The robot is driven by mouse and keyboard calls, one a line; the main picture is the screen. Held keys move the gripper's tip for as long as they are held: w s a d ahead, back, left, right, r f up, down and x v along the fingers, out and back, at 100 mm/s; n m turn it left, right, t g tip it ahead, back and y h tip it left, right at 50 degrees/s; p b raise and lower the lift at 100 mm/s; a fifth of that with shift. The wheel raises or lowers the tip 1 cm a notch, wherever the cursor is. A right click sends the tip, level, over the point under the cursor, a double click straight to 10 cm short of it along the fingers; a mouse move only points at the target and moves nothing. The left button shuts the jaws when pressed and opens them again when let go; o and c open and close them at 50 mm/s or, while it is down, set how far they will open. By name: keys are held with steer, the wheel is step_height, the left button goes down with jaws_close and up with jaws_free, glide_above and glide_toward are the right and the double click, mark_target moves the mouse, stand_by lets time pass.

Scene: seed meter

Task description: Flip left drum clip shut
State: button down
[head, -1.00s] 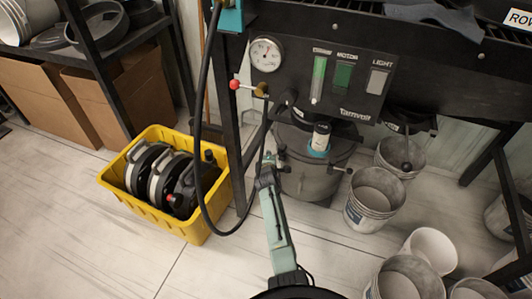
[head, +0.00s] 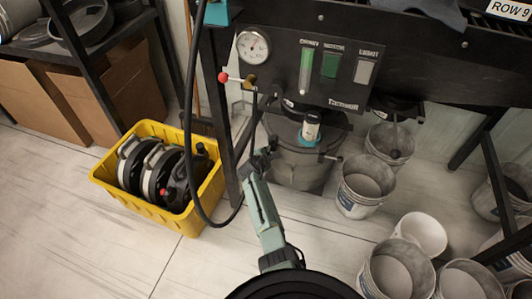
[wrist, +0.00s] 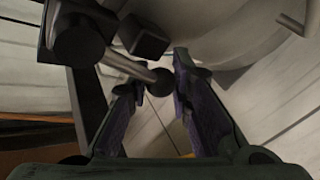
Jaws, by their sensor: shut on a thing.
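The grey drum (head: 300,172) hangs or stands under the black machine panel, with a white-and-teal bottle-like part (head: 311,127) in front of it. My gripper (head: 265,155) is at the drum's upper left side, at the left drum clip. In the wrist view the clip's lever (wrist: 125,65) is a rod ending in a dark ball, which lies between the two purple-padded fingers of my gripper (wrist: 160,90). The gripper is shut on this lever end. In the head view my gripper mostly hides the left clip. The right clip (head: 332,157) sticks out at the drum's right side.
A yellow crate (head: 113,187) with several black round units stands on the floor at left. A black hose (head: 193,130) loops down close to my arm. Several white buckets (head: 362,185) stand at right. A red-knobbed lever (head: 225,77) sits above my gripper.

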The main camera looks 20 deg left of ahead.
steer(key=shift+d+f, duration=0.1)
steer(key=shift+d, duration=0.2)
steer(key=c, duration=1.7)
jaws_free()
steer(key=shift+w, duration=0.1)
steer(key=shift+a, duration=0.15)
